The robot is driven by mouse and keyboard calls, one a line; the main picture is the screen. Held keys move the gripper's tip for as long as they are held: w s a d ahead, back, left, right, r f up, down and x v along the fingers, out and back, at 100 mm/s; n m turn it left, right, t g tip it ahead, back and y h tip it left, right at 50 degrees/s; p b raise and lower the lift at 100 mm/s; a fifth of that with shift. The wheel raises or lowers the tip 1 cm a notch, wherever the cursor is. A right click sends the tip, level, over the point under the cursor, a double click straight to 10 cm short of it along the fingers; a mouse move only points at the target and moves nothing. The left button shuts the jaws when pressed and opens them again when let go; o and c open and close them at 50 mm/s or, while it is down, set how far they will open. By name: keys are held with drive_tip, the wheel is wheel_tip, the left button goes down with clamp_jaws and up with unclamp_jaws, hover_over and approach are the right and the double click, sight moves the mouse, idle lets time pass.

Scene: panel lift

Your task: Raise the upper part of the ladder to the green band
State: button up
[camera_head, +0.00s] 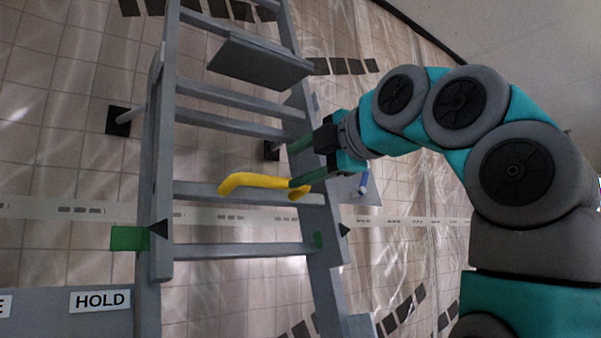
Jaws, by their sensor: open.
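The grey ladder (240,250) stands at the left and middle, its rungs running between two rails. A yellow handle (255,181) sits across one of its rungs. A green band (130,238) is on the left side, with a black pointer (158,230) beside it at about the same height. A smaller green patch (318,240) is on the right rail, near another black pointer (344,231). My gripper (303,162) is open at the right rail, above the handle's right end. Its lower finger overlaps that end in the picture; I cannot tell if they touch.
A "HOLD" label (100,301) is on a grey surface at the lower left. The tiled background (60,150) shows dark patches.

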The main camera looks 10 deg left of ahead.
drive_tip(key=w+d+f+m+g+h, duration=0.1)
drive_tip(key=d+f+m+g+h, duration=0.25)
drive_tip(key=f, duration=0.75)
drive_tip(key=d+f+m+h, duration=0.2)
drive_tip(key=d+f+m, duration=0.2)
drive_tip(key=f+m, duration=0.45)
drive_tip(key=w+d+f+m+g+h, duration=0.1)
drive_tip(key=d+f+m+g+h, duration=0.2)
drive_tip(key=f, duration=0.9)
drive_tip(key=s+d+f+m+g+h, duration=0.1)
drive_tip(key=s+d+f+m, duration=0.3)
drive_tip(key=s+f, duration=0.6)
drive_tip(key=s+d+f+m+g+h, duration=0.1)
drive_tip(key=s+d+f+m+g, duration=0.2)
drive_tip(key=s+d+f, duration=0.4)
drive_tip(key=s+d+f+m+g+h, duration=0.2)
drive_tip(key=s+d+f+m, duration=0.3)
drive_tip(key=s+f, duration=0.9)
wheel_tip(320, 180, down, 3)
drive_tip(key=shift+d+r+m, duration=0.1)
drive_tip(key=shift+d+m, duration=0.3)
